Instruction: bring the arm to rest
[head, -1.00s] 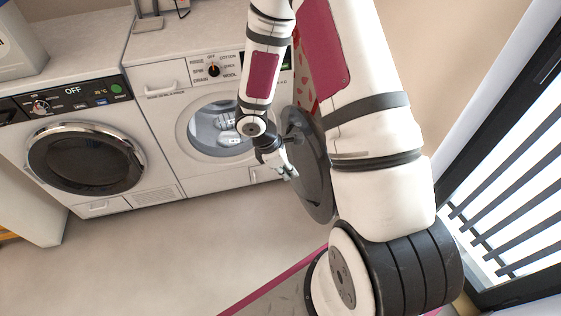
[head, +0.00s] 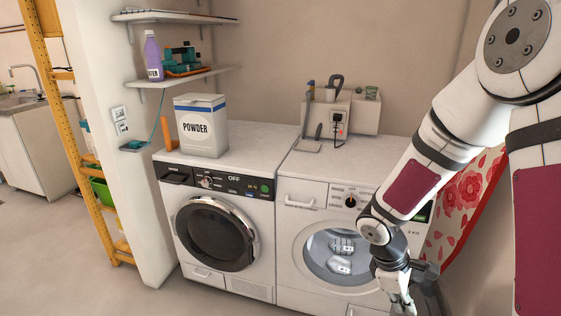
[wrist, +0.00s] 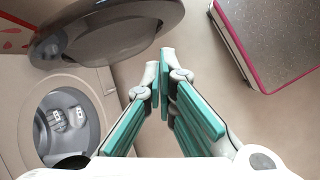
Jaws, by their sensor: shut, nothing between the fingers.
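My gripper (head: 402,302) hangs at the end of my arm in front of the right-hand washing machine (head: 312,192), low at the bottom edge of the head view. In the wrist view my gripper (wrist: 164,85) is shut and empty, its green-padded fingers brought together at the tips. The machine's round drum opening (head: 338,256) is left of the gripper, with some light items visible inside. Its open dark door (wrist: 110,30) shows above the gripper in the wrist view. In the head view the door is mostly hidden behind my wrist.
A second washing machine (head: 216,236) with its door shut stands to the left, with a powder box (head: 201,132) on top. A red-flowered cloth (head: 462,208) is at the right. A yellow ladder (head: 70,120) stands at far left. The floor (head: 85,285) at front left is clear.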

